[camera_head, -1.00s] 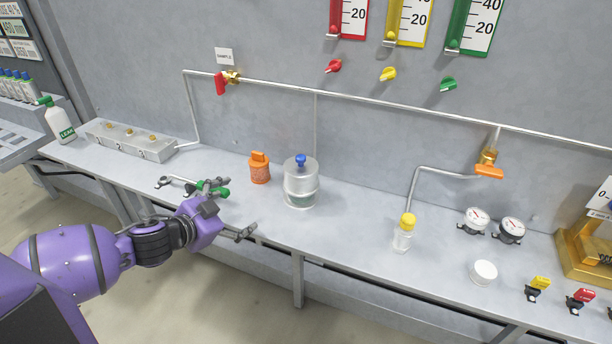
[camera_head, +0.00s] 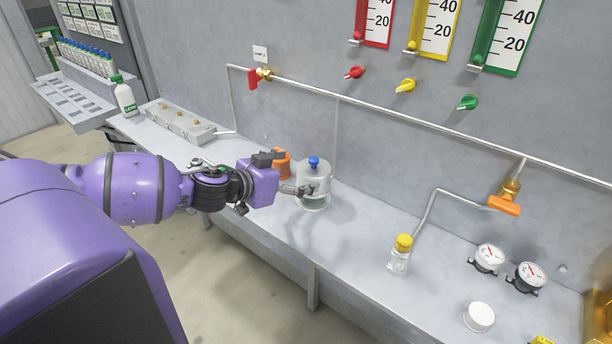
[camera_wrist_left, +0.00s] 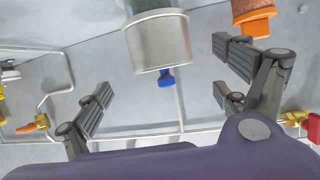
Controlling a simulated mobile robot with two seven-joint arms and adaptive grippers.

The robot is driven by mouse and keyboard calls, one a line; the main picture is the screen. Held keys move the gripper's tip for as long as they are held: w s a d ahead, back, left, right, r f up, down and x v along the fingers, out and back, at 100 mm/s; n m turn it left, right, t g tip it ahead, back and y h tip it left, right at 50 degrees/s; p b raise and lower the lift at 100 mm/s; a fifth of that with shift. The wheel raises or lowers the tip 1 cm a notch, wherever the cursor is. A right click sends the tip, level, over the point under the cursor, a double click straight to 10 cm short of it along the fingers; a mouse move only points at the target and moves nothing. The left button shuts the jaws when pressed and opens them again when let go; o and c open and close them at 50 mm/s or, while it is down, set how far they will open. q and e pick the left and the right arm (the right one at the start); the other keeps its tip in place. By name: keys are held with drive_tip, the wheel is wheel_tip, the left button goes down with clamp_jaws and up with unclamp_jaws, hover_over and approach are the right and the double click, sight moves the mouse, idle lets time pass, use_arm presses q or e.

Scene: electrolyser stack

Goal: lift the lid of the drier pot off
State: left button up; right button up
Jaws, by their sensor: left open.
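The drier pot (camera_head: 314,203) is a clear jar standing upright on the bench. Its grey lid (camera_head: 315,176) with a blue knob (camera_head: 314,162) sits on top. My left gripper (camera_head: 292,175) is at the lid's left side, fingers spread, with one fingertip overlapping the lid's lower edge in the head view; I cannot tell whether it touches. In the left wrist view, which shows the scene upside down, the lid (camera_wrist_left: 160,42) and the knob (camera_wrist_left: 166,79) appear between the spread fingers, with nothing gripped. My right gripper is not in view.
An orange-capped jar (camera_head: 281,163) stands close behind my left gripper. A yellow-capped bottle (camera_head: 400,257), a white round cap (camera_head: 480,316) and gauges (camera_head: 488,257) are on the right. The bench between pot and bottle is clear. A wall pipe (camera_head: 400,117) runs behind.

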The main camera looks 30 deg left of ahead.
sight(313, 173)
use_arm(q)
drive_tip(key=shift+w+a+f+b, duration=0.25)
drive_tip(key=shift+w+f+b, duration=0.05)
drive_tip(key=shift+w+f, duration=0.3)
drive_tip(key=x, duration=0.3)
drive_tip(key=b+x, duration=0.1)
drive_tip(key=shift+w+d, duration=0.25)
drive_tip(key=shift+d, duration=0.05)
drive_tip(key=shift+w+f, duration=0.2)
drive_tip(key=shift+w, duration=0.3)
drive_tip(key=shift+w+d, duration=0.1)
drive_tip(key=shift+w, duration=0.1)
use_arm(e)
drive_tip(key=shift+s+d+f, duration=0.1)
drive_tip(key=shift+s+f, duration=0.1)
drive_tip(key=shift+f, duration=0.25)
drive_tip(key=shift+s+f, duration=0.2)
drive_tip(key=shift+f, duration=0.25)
